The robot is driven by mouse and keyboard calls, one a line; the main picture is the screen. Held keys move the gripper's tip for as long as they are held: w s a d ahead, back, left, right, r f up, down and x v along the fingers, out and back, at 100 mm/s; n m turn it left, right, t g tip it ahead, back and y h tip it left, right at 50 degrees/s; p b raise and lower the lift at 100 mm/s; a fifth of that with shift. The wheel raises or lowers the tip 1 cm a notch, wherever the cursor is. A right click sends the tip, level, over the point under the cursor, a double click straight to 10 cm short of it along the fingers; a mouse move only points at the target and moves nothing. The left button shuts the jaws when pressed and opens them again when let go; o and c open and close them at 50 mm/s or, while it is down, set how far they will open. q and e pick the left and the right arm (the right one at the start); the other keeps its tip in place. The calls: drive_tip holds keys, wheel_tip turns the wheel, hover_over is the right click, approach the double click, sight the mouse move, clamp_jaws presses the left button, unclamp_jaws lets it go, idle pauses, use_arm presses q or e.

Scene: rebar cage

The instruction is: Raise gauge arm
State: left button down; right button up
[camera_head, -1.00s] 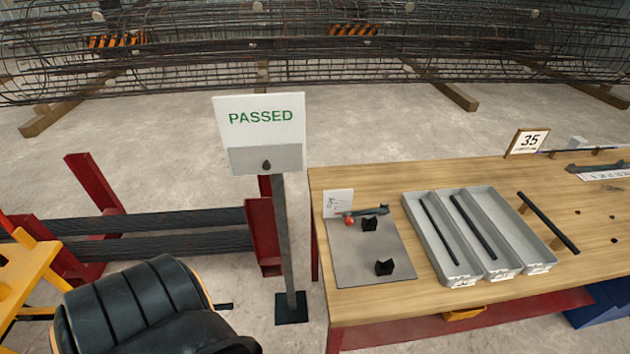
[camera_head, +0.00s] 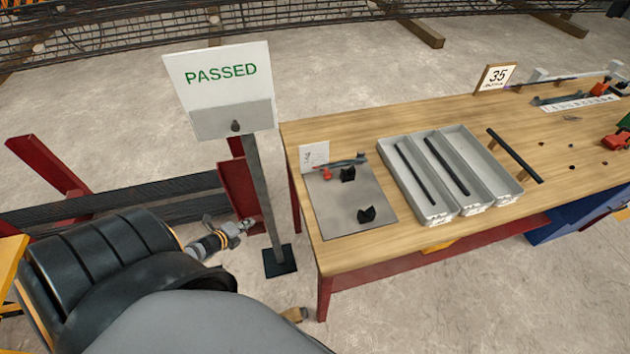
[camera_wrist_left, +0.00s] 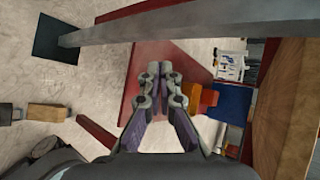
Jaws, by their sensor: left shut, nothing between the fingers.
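The gauge on the grey plate (camera_head: 335,215) at the left end of the table has a thin grey arm (camera_head: 348,162) with a red knob (camera_head: 327,174). The arm lies low, near one of two black notched blocks (camera_head: 366,215). My left gripper (camera_head: 242,227) is left of the table, beside the sign post and apart from the gauge. In the left wrist view its fingers (camera_wrist_left: 160,75) are together with nothing between them. The gauge does not show clearly in that view. My right gripper is not in view.
A PASSED sign (camera_head: 222,75) stands on a grey post (camera_head: 265,200) close to the table's left edge. Grey trays (camera_head: 408,195) with dark bars lie right of the plate on the wooden table (camera_head: 375,125). A red frame (camera_head: 240,190) stands behind my left gripper.

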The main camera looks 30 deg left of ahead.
use_arm(q)
drive_tip(key=w+d+r+m+t+h, duration=0.25)
drive_tip(key=w+r+m, duration=0.25)
drive_tip(key=r+m, duration=0.3)
drive_tip(key=m+g+h, duration=0.1)
drive_tip(key=m+h, duration=0.7)
drive_tip(key=m, duration=0.6)
approach(316, 187)
wheel_tip(316, 187, up, 2)
drive_tip(key=shift+r, duration=0.15)
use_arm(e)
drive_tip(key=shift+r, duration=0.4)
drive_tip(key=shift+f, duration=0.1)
use_arm(q)
drive_tip(key=b+x, duration=0.2)
drive_tip(key=x, duration=0.1)
drive_tip(key=b+x, duration=0.2)
drive_tip(key=x, duration=0.1)
drive_tip(key=b+x, duration=0.3)
drive_tip(key=shift+f, duration=0.35)
drive_tip(key=shift+w+d+b, duration=0.25)
drive_tip(key=shift+w+b, duration=0.1)
drive_tip(key=shift+r, duration=0.1)
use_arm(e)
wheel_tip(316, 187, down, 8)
